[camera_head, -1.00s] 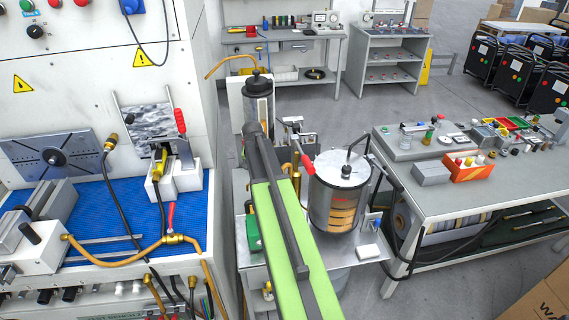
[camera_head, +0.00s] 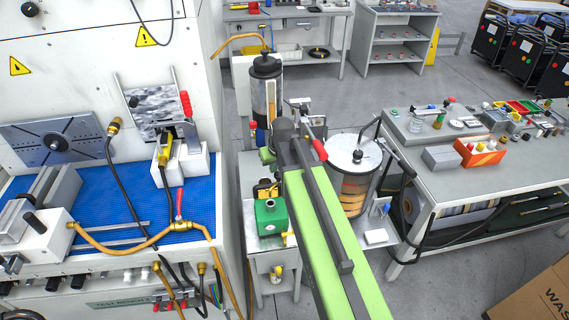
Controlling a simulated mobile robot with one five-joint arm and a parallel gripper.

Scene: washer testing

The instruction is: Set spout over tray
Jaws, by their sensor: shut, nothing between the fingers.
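A bent orange-brown tube that looks like the spout (camera_head: 236,38) rises behind the black-capped clear canister (camera_head: 265,88) and points left, its free end by the edge of the white test cabinet. Which thing is the tray is not clear; a blue-surfaced work area (camera_head: 120,210) lies on the bench at left, well below and apart from the tube. My green arm reaches up from the bottom, its dark far end just in front of the canister. My gripper's fingers do not show; the arm hides that spot.
A red-handled lever (camera_head: 318,148) is close beside the arm. A workbench (camera_head: 450,190) with small parts is at right. Grey floor is open behind.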

